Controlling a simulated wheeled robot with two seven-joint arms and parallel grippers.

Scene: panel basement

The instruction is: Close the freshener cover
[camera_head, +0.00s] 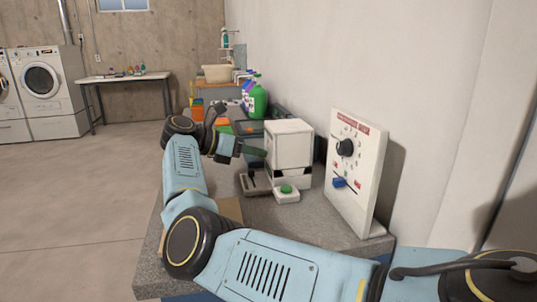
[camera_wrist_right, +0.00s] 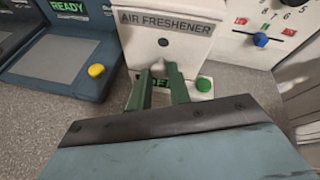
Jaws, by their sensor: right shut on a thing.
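The air freshener (camera_head: 290,142) is a white box on the grey counter, with a green button (camera_head: 287,189) on a small white block at its front. In the right wrist view its white front cover (camera_wrist_right: 165,22) reads AIR FRESHENER and has a dark round spot. My right gripper (camera_head: 254,151) reaches the box's left front in the head view. In the wrist view its green fingers (camera_wrist_right: 160,85) stand close together at the cover's lower part, closed on a small pale piece of it. The fingers hide much of the lower front. How far the cover stands open is unclear. My left gripper is out of view.
A white control panel (camera_head: 355,170) with a black knob and blue switch stands right of the freshener. A blue-grey device (camera_wrist_right: 70,60) with a READY screen and yellow button stands left of it. A green bottle (camera_head: 258,100) is farther back, near the wall.

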